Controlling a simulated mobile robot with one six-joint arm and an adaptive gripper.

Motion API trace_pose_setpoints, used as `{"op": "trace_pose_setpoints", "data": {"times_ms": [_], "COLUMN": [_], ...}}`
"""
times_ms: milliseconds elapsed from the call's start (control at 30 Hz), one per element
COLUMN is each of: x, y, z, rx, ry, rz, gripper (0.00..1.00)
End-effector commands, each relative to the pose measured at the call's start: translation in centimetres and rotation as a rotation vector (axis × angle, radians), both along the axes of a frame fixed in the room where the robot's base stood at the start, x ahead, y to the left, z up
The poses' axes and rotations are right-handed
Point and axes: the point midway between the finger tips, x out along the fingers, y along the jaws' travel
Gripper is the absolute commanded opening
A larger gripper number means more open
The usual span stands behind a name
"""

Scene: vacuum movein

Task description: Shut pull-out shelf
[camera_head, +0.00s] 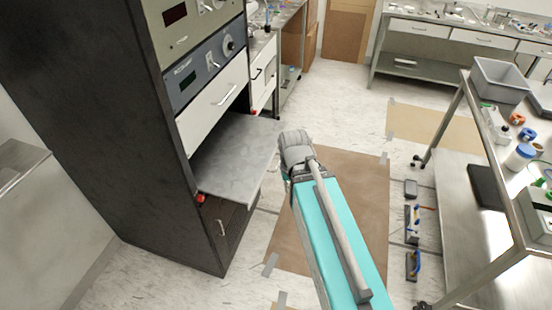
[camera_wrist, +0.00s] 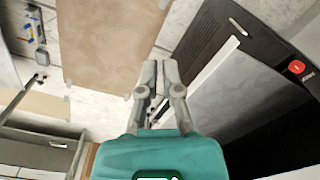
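The pull-out shelf (camera_head: 238,155) is a flat grey metal panel, pulled out of the dark cabinet (camera_head: 130,120) below a white drawer. In the wrist view the shelf (camera_wrist: 245,95) lies at the right, its pale front edge slanting beside the fingers. My gripper (camera_head: 292,140) is just beyond the shelf's outer right edge in the head view. In the wrist view my gripper (camera_wrist: 160,66) has its fingers together with nothing visible between them. I cannot tell whether it touches the shelf edge.
Red knobs (camera_head: 201,198) sit by the shelf's corners. A brown floor mat (camera_head: 340,195) lies below my arm. A steel table (camera_head: 510,200) with a grey bin (camera_head: 500,82) stands at the right. Several small tools (camera_head: 412,225) lie on the floor between.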

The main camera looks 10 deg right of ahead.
Motion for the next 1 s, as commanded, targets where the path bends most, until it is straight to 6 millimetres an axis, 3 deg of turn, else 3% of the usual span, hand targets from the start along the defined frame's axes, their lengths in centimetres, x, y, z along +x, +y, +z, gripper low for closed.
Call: {"op": "trace_pose_setpoints", "data": {"times_ms": [267,567,1000], "x": [3.9,10.0,18.9], "y": [-0.3,-1.4,-5.3], "z": [-1.9,-3.9,-5.6], "rx": [0.11,0.312,0.622], "ry": [-0.008,0.03,0.23], "rz": [-0.283,-0.778,-1.495], "gripper": [0.0,0.0,0.0]}}
